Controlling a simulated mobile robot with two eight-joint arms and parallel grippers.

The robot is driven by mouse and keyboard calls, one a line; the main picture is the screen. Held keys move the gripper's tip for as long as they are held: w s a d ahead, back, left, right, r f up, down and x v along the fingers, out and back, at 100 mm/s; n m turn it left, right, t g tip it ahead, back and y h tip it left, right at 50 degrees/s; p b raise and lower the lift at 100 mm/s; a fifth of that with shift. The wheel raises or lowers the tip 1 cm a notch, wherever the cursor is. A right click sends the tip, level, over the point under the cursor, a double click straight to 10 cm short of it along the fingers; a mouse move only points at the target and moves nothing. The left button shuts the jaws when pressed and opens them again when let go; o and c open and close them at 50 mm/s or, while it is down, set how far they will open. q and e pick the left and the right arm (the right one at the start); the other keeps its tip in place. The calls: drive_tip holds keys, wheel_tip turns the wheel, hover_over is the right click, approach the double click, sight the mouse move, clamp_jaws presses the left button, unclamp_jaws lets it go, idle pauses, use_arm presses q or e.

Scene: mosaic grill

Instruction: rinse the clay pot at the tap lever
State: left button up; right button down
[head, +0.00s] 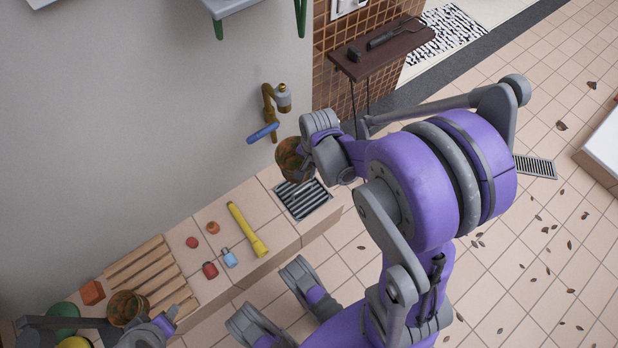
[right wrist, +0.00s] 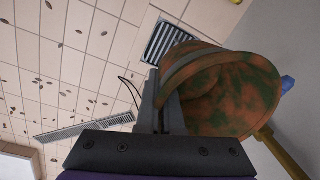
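The clay pot (head: 292,160), brown with green mottling, is held above the counter's drain grate (head: 302,198), close below the brass tap (head: 268,97) on the wall. The tap's blue lever (head: 263,133) is just left of the pot. My right gripper (right wrist: 162,103) is shut on the pot's rim; the pot (right wrist: 235,95) shows its open mouth in the right wrist view. The pot's exact tilt is hard to tell. A second mottled pot (head: 123,306) is at the bottom left, beside my left gripper (head: 170,318), whose fingers are too unclear to judge.
On the counter are a yellow flashlight-shaped object (head: 246,228), a blue bottle (head: 229,258), small red items (head: 210,270) and a slatted wooden rack (head: 150,272). A green round object (head: 62,318) is at bottom left. A dark wall shelf (head: 380,48) holds tools.

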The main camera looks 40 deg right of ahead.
use_arm(q)
drive_tip(key=shift+w+f+b, duration=0.1)
drive_tip(key=shift+f+b, duration=0.45)
drive_tip(key=shift+f, duration=0.2)
use_arm(e)
drive_tip(key=w+d+f, duration=0.1)
drive_tip(key=w+d, duration=0.3)
drive_tip(key=d, duration=0.1)
drive_tip(key=shift+f, duration=0.15)
